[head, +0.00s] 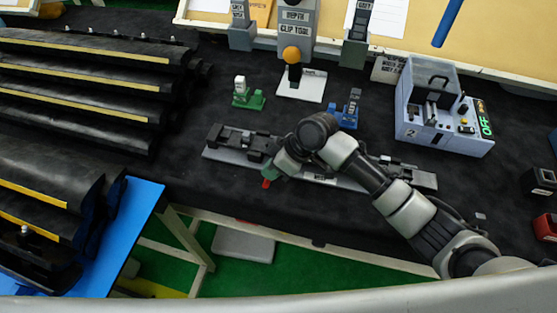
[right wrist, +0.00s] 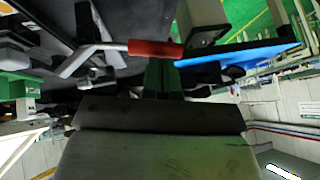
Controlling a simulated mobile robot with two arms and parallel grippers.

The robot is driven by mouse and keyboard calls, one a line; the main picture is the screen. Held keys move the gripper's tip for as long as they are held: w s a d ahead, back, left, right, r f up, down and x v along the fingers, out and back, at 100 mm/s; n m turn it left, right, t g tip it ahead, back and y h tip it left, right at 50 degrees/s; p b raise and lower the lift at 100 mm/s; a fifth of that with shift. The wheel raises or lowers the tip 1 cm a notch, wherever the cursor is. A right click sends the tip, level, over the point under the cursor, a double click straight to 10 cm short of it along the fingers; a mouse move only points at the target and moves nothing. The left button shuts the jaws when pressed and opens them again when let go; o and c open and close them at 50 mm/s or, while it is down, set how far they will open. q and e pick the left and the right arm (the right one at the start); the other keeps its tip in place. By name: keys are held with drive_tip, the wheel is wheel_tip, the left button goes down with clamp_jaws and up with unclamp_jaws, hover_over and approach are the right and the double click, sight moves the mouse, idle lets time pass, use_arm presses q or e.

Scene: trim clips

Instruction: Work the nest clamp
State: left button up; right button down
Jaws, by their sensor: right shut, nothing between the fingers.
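The nest (head: 225,155) is a long grey plate with black blocks on it, lying across the middle of the dark table. The clamp's red handle (head: 266,183) shows at its front edge, left of centre. In the right wrist view the red handle (right wrist: 155,48) sits on a bent metal lever. My right gripper (head: 273,173) is shut and empty at the handle; its fingers (right wrist: 162,75) appear just beside the red grip, and I cannot tell if they touch. My right forearm hides the middle of the nest. My left gripper is not in view.
A green fixture (head: 248,99), a blue fixture (head: 345,112) and a stand with an orange knob (head: 291,55) are behind the nest. A grey machine (head: 440,125) showing OFF stands right. Racked black trims (head: 80,85) fill the left, beside a blue panel (head: 125,230).

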drive_tip(key=shift+a+f, duration=0.1)
idle(0.4)
drive_tip(key=shift+s+a+f+n+t+h+p, duration=0.1)
drive_tip(key=shift+s+f+n+t+h+p, duration=0.15)
drive_tip(key=shift+f+t, duration=0.3)
drive_tip(key=shift+s+a+f+n+t+h+p, duration=0.15)
drive_tip(key=shift+s+f+t, duration=0.2)
drive_tip(key=shift+t, duration=0.4)
drive_tip(key=shift+s+f+n+t+h, duration=0.15)
drive_tip(key=shift+f+n+t+h, duration=0.05)
drive_tip(key=shift+f+t, duration=0.3)
drive_tip(key=shift+s+f+n+t+h, duration=0.2)
drive_tip(key=shift+f+t, duration=0.2)
drive_tip(key=shift+t, duration=0.2)
drive_tip(key=shift+f, duration=0.5)
